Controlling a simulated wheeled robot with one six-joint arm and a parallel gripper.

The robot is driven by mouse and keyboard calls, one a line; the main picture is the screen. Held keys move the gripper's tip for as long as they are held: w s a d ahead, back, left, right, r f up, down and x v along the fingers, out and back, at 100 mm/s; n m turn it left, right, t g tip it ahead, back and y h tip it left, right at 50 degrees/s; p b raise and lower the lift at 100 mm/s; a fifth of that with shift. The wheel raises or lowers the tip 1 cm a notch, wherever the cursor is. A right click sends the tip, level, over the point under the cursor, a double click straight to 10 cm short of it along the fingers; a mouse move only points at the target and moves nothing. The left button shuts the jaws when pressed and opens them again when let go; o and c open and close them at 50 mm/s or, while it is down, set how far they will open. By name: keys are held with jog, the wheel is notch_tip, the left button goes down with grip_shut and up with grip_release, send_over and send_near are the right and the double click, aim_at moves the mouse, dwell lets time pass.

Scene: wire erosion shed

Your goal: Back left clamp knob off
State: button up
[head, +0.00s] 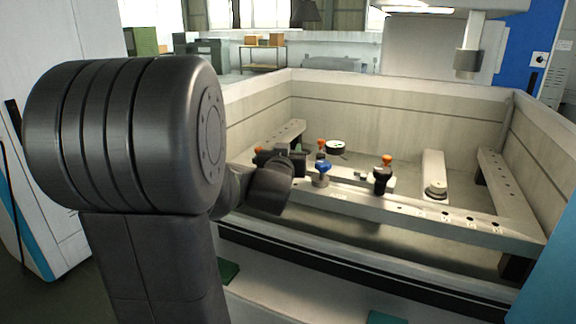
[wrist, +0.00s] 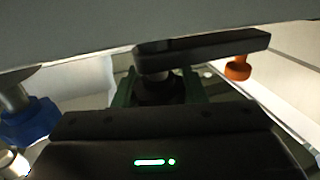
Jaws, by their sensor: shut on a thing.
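My gripper (head: 292,160) is low inside the machine tank, at the left part of the front rail. In the wrist view its green-edged jaws (wrist: 160,92) are shut around a dark round knob (wrist: 157,78). A flat black bar (wrist: 215,47) sits at that knob and reaches to the right. The held knob is mostly hidden by my gripper in the head view. A blue knob (head: 323,167) stands on the rail just right of my gripper; a blue knob also shows at left in the wrist view (wrist: 30,122). An orange knob (wrist: 238,68) is beyond the bar's right end.
Orange knobs stand left (head: 259,150), behind (head: 321,143) and right (head: 387,159) of my gripper. A black knob (head: 382,176) stands on the rail further right. Tank walls (head: 400,108) enclose the area. A spindle head (head: 466,62) hangs at upper right.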

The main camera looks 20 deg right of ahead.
jog(key=shift+f+n+t+y+b, duration=0.2)
jog(key=shift+n+t+y+b, duration=0.45)
jog(key=shift+b, duration=1.15)
jog(key=shift+w+a+r+n+t+y+b, duration=0.2)
jog(key=shift+n+y, duration=0.25)
jog(key=shift+y, duration=0.3)
jog(key=shift+s+a+r+n+t+y+b, duration=0.1)
jog(key=shift+n+t+y, duration=0.25)
jog(key=shift+y, duration=0.35)
jog(key=o, duration=1)
jog(key=shift+p+v, duration=1.25)
jog(key=shift+v, duration=5.6)
jog(key=shift+r, duration=0.1)
